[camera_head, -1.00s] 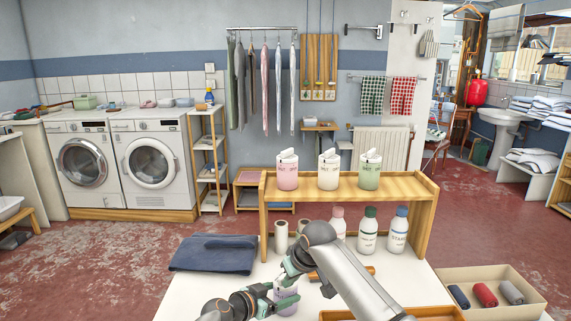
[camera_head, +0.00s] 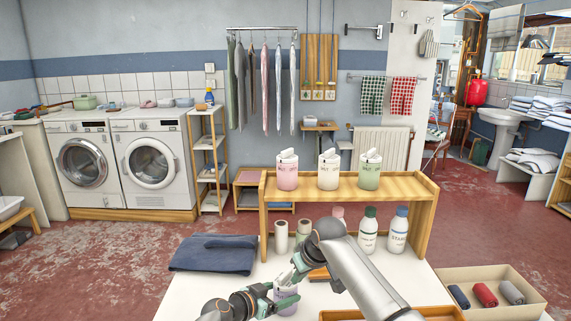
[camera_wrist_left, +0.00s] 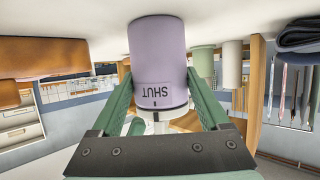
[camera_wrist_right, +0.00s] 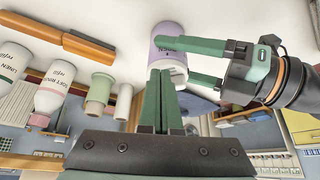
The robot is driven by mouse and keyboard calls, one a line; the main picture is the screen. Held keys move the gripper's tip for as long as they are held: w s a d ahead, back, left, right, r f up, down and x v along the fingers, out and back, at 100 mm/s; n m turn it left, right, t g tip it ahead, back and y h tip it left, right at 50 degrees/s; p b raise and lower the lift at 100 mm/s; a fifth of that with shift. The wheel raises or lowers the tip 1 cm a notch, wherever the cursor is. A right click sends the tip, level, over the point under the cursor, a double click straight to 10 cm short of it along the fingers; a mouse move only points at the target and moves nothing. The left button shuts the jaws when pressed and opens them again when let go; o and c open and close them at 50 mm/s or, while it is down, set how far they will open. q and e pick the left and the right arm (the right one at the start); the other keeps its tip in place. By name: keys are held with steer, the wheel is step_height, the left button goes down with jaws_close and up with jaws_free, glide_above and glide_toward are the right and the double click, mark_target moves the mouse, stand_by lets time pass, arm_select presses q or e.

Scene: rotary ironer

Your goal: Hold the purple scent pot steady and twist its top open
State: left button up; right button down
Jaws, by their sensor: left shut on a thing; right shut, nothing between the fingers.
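The purple scent pot (camera_head: 286,303) stands on the white table at the front. My left gripper (camera_head: 268,298) is shut around its body from the left. The left wrist view shows the pot (camera_wrist_left: 157,55) between the two green fingers, upside down in the picture, with the word SHUT and dark marks near its white top (camera_wrist_left: 163,115). My right gripper (camera_head: 287,279) is above the pot. In the right wrist view its fingers (camera_wrist_right: 162,75) are shut together, empty, and overlap the pot (camera_wrist_right: 168,42); I cannot tell whether they touch it.
A wooden shelf (camera_head: 403,187) behind carries pink, white and green pots. Beneath it are bottles (camera_head: 397,230) and small rolls (camera_head: 281,236). A folded dark cloth (camera_head: 214,254) lies left, an orange tray (camera_head: 430,314) front right, a box of rolled cloths (camera_head: 490,280) far right.

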stand_by(0.4)
step_height(320, 180, up, 6)
steer(key=shift+s+d, duration=0.25)
steer(key=shift+s, duration=0.05)
stand_by(0.4)
glide_above(284, 292)
steer(key=s+d, duration=0.1)
steer(key=s, duration=0.1)
steer(key=shift+s+d+f, duration=0.1)
steer(key=shift+f, duration=1.4)
steer(key=shift+s+d+f, duration=0.1)
steer(key=shift+f, duration=1.4)
steer(key=shift+w, duration=0.65)
